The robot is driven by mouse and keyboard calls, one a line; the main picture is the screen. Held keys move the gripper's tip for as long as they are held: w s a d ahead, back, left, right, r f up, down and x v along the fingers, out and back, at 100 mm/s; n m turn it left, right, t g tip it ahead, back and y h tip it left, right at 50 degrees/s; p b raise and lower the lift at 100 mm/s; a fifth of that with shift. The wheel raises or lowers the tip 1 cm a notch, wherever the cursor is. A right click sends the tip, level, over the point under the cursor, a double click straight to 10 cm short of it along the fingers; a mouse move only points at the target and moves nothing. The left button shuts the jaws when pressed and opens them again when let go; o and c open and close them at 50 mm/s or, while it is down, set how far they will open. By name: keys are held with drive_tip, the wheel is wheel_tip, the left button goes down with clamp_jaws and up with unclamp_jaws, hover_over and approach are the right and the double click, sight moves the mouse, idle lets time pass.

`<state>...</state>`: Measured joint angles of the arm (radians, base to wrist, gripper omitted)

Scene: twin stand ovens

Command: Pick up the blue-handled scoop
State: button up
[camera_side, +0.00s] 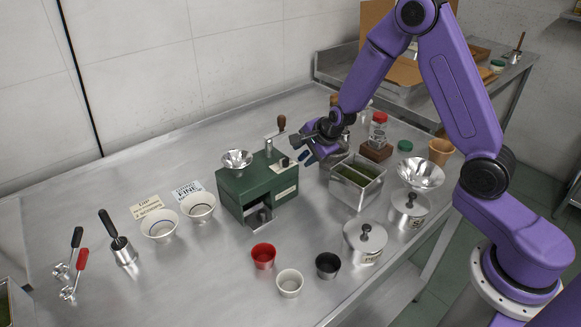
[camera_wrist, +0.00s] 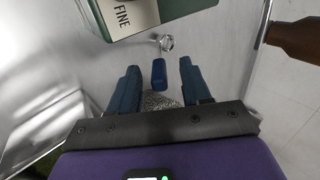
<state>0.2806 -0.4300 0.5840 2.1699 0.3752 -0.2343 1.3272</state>
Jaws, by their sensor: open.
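The blue-handled scoop shows in the wrist view, with its blue handle (camera_wrist: 159,74) pointing toward my gripper and its small round metal head (camera_wrist: 166,43) farther off, near the green box. My gripper (camera_wrist: 158,80) is open, with one dark blue finger on either side of the handle's line and a clear gap to each. I cannot tell how high the fingers are above the scoop. In the side view my gripper (camera_side: 308,155) is just right of the green box (camera_side: 258,191), and the scoop is hard to make out there.
A metal bin of green contents (camera_side: 356,181) stands close to the right of my gripper. A jar with a red lid (camera_side: 378,130) stands behind it. A wooden handle (camera_wrist: 296,40) shows at right in the wrist view. Bowls (camera_side: 159,224) and cups (camera_side: 290,283) stand leftward and in front.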

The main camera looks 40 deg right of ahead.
sight(298, 159)
drive_tip(key=shift+x, duration=1.7)
drive_tip(key=shift+s, duration=0.1)
clamp_jaws()
drive_tip(key=shift+r, duration=0.15)
